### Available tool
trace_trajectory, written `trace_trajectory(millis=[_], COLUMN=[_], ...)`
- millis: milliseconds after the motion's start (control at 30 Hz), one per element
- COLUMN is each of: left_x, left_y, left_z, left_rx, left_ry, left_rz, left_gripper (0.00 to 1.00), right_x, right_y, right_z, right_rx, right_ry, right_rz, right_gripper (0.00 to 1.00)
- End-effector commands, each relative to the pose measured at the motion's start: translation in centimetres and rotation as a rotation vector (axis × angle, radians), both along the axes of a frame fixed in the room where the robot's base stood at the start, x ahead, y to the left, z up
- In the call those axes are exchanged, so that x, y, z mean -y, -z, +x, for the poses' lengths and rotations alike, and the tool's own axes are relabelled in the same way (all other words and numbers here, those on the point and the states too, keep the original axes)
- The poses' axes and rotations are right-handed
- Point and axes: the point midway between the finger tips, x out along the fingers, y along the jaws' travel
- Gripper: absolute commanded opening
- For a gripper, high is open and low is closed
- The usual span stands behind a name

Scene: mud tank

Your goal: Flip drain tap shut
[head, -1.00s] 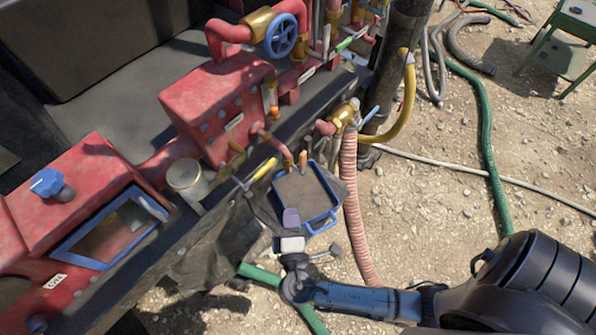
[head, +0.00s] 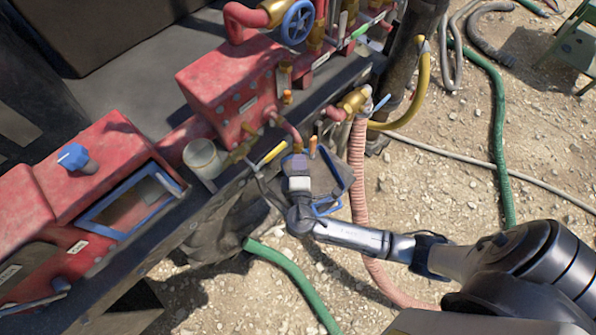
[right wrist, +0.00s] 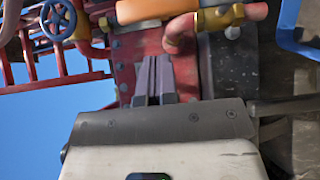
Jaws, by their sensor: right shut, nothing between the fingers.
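A brass tap with a yellow lever (head: 272,153) sticks out from the front edge of the red tank (head: 232,85). Beside it, a red elbow pipe (head: 288,130) comes down, and an upright orange handle (head: 312,147) stands to the right. I cannot tell for sure which is the drain tap. My right gripper (head: 295,162) is shut and empty, just below the pipe and between the yellow lever and orange handle. In the right wrist view its fingers (right wrist: 153,80) point below an orange lever (right wrist: 157,9) with a brass body (right wrist: 220,18); contact is unclear. My left gripper is not in view.
A pale cup (head: 203,158) stands on the ledge at left. A green hose (head: 295,270) and open gravel lie below.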

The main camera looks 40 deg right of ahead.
Motion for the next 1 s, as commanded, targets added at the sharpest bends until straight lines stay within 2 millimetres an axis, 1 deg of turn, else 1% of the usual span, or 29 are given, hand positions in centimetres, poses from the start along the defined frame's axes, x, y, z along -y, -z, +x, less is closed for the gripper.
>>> trace_trajectory(millis=[33,200,400,800,1000], left_x=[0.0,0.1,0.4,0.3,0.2], left_y=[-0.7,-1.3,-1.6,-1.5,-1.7], left_z=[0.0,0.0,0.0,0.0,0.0], left_rx=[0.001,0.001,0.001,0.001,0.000], left_ry=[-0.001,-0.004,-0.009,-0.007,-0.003], left_rz=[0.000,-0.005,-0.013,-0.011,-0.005], left_gripper=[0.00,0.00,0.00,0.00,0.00], right_x=[0.8,2.5,3.2,3.3,2.5], right_y=[-0.3,-0.1,0.0,0.1,-0.2], right_z=[-0.1,0.0,0.1,0.1,0.9], right_rx=[-0.003,-0.003,-0.002,-0.002,-0.005], right_ry=[0.000,-0.001,-0.001,-0.002,-0.024], right_rz=[-0.005,-0.004,-0.001,0.002,0.041], right_gripper=[0.00,0.00,0.00,0.00,0.00])
